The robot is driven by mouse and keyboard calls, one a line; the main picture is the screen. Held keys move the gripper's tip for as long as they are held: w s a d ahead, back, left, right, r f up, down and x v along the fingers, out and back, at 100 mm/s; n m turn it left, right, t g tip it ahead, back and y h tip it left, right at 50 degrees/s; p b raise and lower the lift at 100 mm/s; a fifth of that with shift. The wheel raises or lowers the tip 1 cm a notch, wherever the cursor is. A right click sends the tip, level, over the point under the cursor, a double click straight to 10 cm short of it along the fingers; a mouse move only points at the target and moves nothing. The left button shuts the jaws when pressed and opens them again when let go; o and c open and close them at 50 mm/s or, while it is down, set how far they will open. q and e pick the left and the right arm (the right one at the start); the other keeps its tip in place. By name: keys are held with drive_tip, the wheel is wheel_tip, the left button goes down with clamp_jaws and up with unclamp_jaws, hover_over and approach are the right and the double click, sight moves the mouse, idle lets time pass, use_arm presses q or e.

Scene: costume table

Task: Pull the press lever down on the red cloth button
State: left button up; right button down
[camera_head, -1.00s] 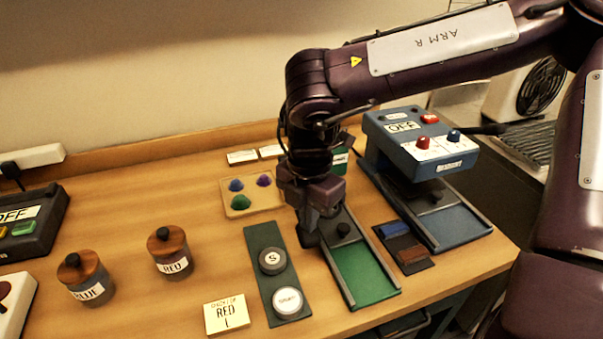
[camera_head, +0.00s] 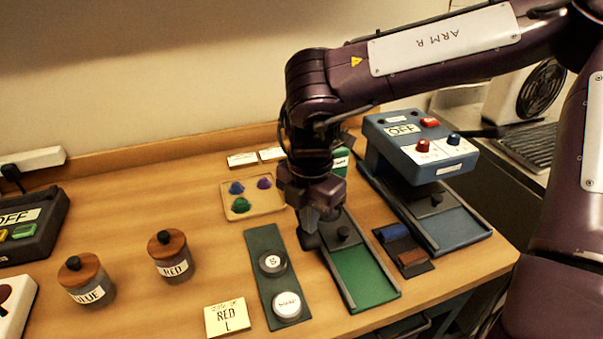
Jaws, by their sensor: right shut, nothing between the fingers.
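My right gripper (camera_head: 316,238) points down with its fingers shut and empty, at the back left end of a green slide track (camera_head: 365,278). A dark knob (camera_head: 343,232) sits on that track just right of the fingers. My forearm and wrist hide most of what stands behind, where part of a green block (camera_head: 341,160) shows. A blue press-like machine (camera_head: 410,150) stands to the right, with a dark bar (camera_head: 482,132) at its far side. I cannot make out a red cloth button, and cannot tell which part is its press lever. My left gripper is not in view.
A dark board (camera_head: 262,240) with two round discs lies left of the green track. A card reading RED L (camera_head: 226,318), jars marked RED (camera_head: 172,256) and BLUE (camera_head: 86,280), and a tray of coloured domes (camera_head: 252,209) stand further left. Dark swatch board (camera_head: 403,250) lies right.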

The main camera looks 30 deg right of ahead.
wheel_tip(320, 180, up, 13)
drive_tip(key=p, duration=0.8)
drive_tip(key=shift+r, duration=0.15)
